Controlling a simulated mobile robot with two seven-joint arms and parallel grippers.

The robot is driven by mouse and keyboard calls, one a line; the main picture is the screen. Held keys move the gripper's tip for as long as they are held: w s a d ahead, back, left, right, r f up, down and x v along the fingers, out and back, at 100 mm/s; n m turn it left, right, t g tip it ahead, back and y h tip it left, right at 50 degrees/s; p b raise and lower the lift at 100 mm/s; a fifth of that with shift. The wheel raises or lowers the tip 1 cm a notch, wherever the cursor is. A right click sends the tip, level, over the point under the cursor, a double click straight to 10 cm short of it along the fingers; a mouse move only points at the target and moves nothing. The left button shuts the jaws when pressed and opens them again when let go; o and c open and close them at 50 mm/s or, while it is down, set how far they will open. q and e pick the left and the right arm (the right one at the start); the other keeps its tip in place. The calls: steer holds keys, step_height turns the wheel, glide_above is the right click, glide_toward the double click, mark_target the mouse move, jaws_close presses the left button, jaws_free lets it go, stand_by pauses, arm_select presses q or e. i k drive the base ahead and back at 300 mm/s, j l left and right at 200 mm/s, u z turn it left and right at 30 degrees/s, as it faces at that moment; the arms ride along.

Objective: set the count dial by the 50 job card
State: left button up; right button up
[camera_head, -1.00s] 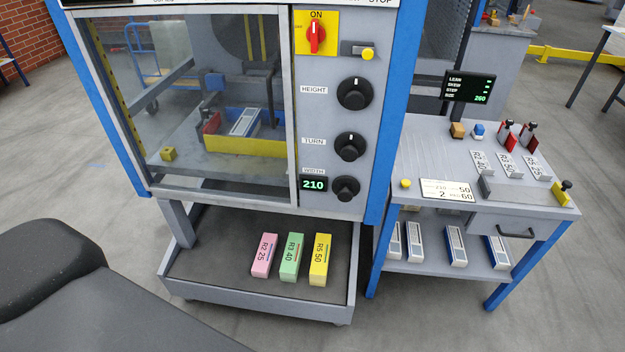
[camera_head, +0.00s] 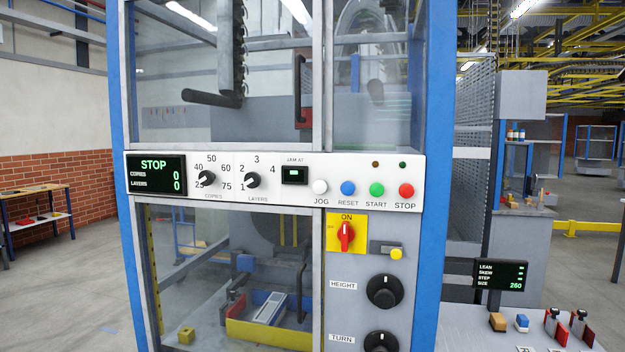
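The count dial (camera_head: 207,179), labelled COPIES, is a black knob on the white control panel (camera_head: 335,172). Its marks read 25, 40, 50, 60 and 75, and its pointer seems to be at the low end, by 25. Beside it is the LAYERS dial (camera_head: 252,181), marked 1 to 4, with its pointer seemingly near 1. The display (camera_head: 157,176) reads STOP, COPIES 0, LAYERS 0. The 50 job card is not in this view. Neither of my grippers is in view.
JOG, RESET, START (camera_head: 376,189) and STOP (camera_head: 406,190) buttons sit right of the dials. Below are a red ON switch (camera_head: 346,235) and the HEIGHT knob (camera_head: 384,291). A side table (camera_head: 460,325) stands at the lower right. The space before the panel looks clear.

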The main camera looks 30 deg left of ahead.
mark_target(206, 178)
steer(key=u, duration=1.55)
